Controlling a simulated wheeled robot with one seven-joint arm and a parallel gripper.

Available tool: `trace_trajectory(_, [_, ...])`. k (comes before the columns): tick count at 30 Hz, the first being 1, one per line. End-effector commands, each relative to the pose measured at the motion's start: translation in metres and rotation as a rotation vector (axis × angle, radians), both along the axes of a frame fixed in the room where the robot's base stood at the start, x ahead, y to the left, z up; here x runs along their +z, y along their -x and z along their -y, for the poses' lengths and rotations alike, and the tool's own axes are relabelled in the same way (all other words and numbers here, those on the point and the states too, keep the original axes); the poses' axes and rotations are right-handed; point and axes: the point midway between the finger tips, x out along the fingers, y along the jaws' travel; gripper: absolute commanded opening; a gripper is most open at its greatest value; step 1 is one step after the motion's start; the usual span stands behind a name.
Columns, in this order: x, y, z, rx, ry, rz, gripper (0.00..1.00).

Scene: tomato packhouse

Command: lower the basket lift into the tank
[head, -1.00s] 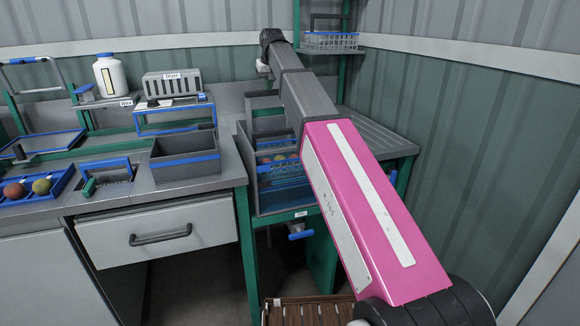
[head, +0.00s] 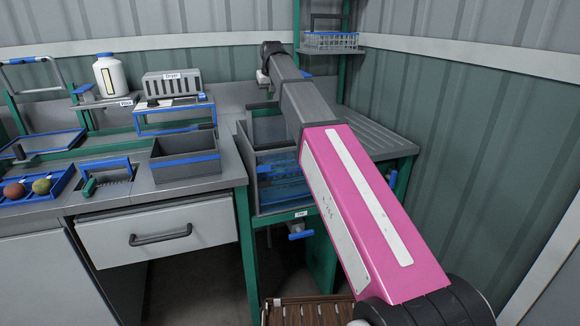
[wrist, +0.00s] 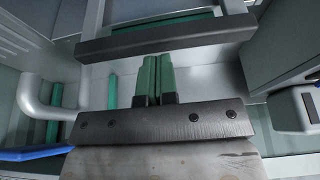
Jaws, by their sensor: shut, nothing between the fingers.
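The tank (head: 262,206) stands at the right end of the bench, with a clear front pane and blue water behind it. The basket with tomatoes is not clearly visible; a blue mesh-like shape (head: 285,188) shows dimly through the pane, low in the tank. My arm crosses above the tank and hides its right part. My gripper's green fingers (wrist: 157,65) are shut together with nothing between them. Their tips are close to a dark crossbar (wrist: 165,38) in the wrist view; I cannot tell whether they touch it. In the head view the fingers are hard to make out.
A grey box with a blue rim (head: 186,168) stands left of the tank. A blue tray with round fruit (head: 62,184) lies further left. A wire basket (head: 331,41) sits on a shelf on the green post. A ribbed drainboard (head: 372,132) lies right of the tank.

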Motion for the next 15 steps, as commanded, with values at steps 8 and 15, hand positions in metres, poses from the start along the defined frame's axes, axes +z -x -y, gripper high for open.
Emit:
trace_trajectory(8, [0.049,-0.002,0.000,0.000,-0.001,0.002,0.00])
trace_trajectory(15, [0.091,-0.002,0.000,0.000,-0.001,0.002,0.00])
